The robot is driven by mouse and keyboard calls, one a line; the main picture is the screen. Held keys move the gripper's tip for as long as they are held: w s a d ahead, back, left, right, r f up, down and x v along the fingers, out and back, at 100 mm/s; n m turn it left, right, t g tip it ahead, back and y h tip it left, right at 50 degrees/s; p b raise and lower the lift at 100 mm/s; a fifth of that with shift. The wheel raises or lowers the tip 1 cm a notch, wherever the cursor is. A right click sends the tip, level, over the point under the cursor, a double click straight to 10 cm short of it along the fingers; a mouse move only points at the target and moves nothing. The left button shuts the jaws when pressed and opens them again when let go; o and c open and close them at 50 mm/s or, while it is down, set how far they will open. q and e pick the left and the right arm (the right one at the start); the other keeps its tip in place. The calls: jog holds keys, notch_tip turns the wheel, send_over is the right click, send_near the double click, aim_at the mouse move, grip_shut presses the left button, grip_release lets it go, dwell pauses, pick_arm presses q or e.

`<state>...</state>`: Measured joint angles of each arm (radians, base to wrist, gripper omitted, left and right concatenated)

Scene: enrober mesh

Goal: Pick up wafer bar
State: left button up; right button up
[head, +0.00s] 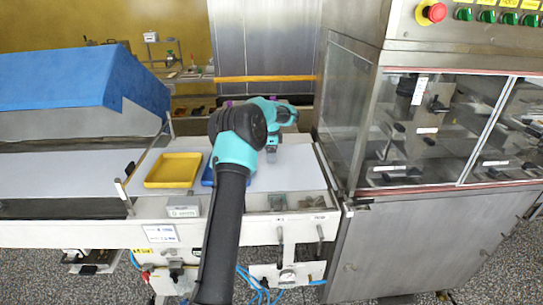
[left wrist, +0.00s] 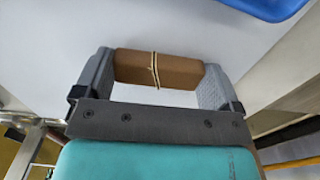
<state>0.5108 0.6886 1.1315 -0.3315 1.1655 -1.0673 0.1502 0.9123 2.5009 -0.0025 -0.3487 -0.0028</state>
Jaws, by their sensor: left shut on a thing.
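The wafer bar (left wrist: 185,72) is brown with a thin pale band of lines around its middle. In the left wrist view it lies crosswise between the two grey fingers of my left gripper (left wrist: 158,75), which is shut on it at its ends. In the head view my left gripper (head: 271,155) is over the white belt, right of the trays. The bar cannot be made out there. I cannot tell from these views whether the bar touches the belt. My right gripper is in neither view.
A yellow tray (head: 174,184) lies on the white belt (head: 295,175). A blue tray (head: 208,178) is partly hidden behind my left arm and also shows in the left wrist view (left wrist: 268,5). A steel machine with clear windows (head: 425,130) stands at the right, a blue-covered hood (head: 60,80) at the left.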

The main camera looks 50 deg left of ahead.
pick_arm(q)
jog(key=shift+r, duration=1.6)
jog(key=shift+d+r, duration=0.1)
jog(key=shift+r, duration=0.1)
jog(key=s+d, duration=0.3)
jog(key=d, duration=0.1)
jog(key=s+d+r, duration=0.1)
jog(key=s+d, duration=0.2)
jog(key=s, duration=0.1)
jog(key=s+d, duration=0.3)
jog(key=d, duration=0.1)
jog(key=shift+s+d+r, duration=0.15)
jog(key=shift+d+r, duration=0.05)
jog(key=shift+d, duration=0.15)
jog(key=shift+s+d, duration=0.1)
